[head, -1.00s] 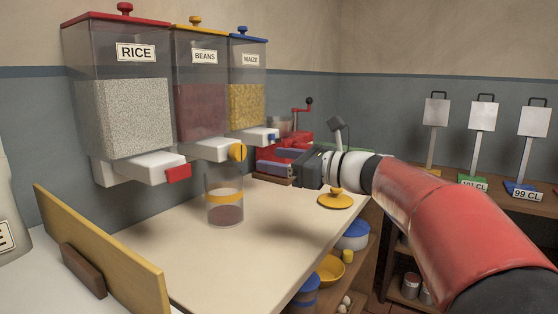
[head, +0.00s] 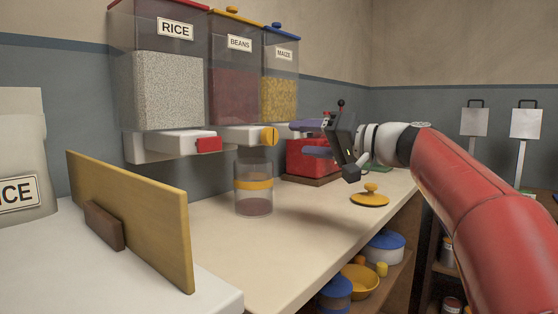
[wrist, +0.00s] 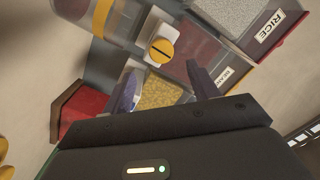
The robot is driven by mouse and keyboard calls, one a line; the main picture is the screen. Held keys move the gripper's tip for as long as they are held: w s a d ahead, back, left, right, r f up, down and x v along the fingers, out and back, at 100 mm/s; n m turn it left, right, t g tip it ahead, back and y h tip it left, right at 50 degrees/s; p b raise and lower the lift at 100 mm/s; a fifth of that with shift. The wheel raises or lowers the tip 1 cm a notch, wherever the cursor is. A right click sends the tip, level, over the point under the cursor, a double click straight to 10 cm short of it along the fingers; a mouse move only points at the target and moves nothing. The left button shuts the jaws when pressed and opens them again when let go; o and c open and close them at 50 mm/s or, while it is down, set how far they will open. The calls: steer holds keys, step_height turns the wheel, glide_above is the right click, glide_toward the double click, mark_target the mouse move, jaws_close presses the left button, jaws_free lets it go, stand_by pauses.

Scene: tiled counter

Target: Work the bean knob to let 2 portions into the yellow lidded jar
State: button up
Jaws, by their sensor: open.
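The beans dispenser (head: 236,90) hangs on the wall between rice and maize, with a round yellow knob (head: 270,136) on the front of its white spout. The clear jar with a yellow band (head: 254,184) stands upright and uncapped on the counter below that spout. A shallow reddish-brown layer lies at its bottom. A yellow lid (head: 370,197) lies on the counter at the right. My gripper (head: 298,139) is open and empty, just right of the knob and apart from it. In the wrist view the knob (wrist: 162,50) shows ahead between the fingers, its slot slanted.
The rice dispenser (head: 165,85) with a red knob and the maize dispenser (head: 280,88) flank the beans. A red machine (head: 305,160) stands behind my gripper. A yellow board (head: 135,215) stands at left. The counter front is clear.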

mark_target(274, 137)
steer(key=w+a+n, duration=0.1)
steer(key=a+n, duration=0.1)
steer(key=n, duration=0.1)
steer(key=w+a+n+b, duration=0.1)
steer(key=a+n, duration=0.1)
steer(key=n, duration=0.2)
steer(key=w+a+n, duration=0.1)
steer(key=a+n, duration=0.1)
steer(key=n, duration=0.1)
steer(key=shift+w+a, duration=0.15)
steer(key=shift+w, duration=0.2)
steer(key=c, duration=1)
steer(key=shift+b, duration=0.3)
